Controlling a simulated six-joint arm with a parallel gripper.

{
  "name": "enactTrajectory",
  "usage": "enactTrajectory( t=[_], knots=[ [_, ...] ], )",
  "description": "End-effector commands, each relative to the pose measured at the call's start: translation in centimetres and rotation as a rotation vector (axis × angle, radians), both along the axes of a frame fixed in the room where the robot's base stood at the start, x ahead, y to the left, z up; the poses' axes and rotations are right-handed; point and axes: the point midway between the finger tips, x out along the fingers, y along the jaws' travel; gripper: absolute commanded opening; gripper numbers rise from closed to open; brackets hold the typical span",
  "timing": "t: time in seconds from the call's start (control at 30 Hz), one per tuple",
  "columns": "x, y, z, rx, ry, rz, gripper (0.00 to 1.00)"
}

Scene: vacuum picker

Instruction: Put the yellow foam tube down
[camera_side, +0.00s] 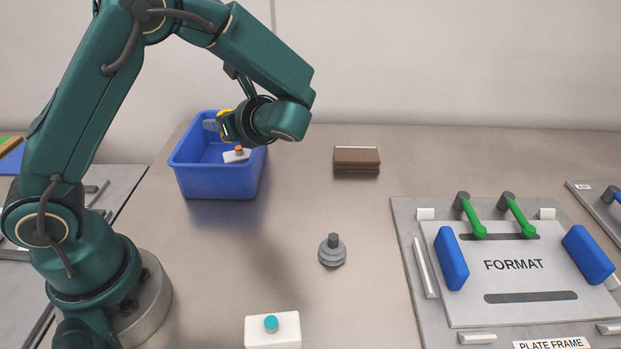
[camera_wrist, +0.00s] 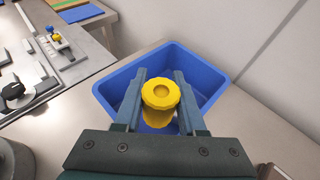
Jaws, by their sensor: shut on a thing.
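The yellow foam tube (camera_wrist: 160,95) is held between the two fingers of my gripper (camera_wrist: 160,88) in the wrist view, with its round hollow end facing the camera. My gripper is shut on it, above the blue bin (camera_wrist: 212,62). In the side view my gripper (camera_side: 212,124) is at the upper rim of the blue bin (camera_side: 214,186), and only a small bit of the yellow tube (camera_side: 226,112) shows behind it. The tube's lower end and most of the bin floor are hidden.
A white piece with an orange knob (camera_side: 237,155) shows at the bin. A brown block (camera_side: 356,160), a grey stepped knob (camera_side: 332,252) and a white box with a teal button (camera_side: 272,330) stand on the table. The plate frame (camera_side: 408,262) with green levers is at right.

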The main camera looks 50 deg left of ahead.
Motion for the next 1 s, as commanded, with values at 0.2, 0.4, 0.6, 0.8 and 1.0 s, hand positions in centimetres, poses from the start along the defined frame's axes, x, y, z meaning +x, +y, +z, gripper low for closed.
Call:
enactTrajectory(
  t=[0.2,0.4,0.6,0.8,1.0],
  knots=[
    [2.1,0.0,0.7,-0.002,0.002,-0.396,0.00],
    [3.5,-1.3,0.0,-0.005,0.004,-0.692,0.00],
    [3.8,-2.5,-0.9,-0.004,0.004,-0.839,0.00],
    [4.4,-3.7,-1.7,-0.004,0.001,-0.880,0.00],
    [6.0,-6.7,-3.8,-0.002,0.000,-0.882,0.00]
  ],
)
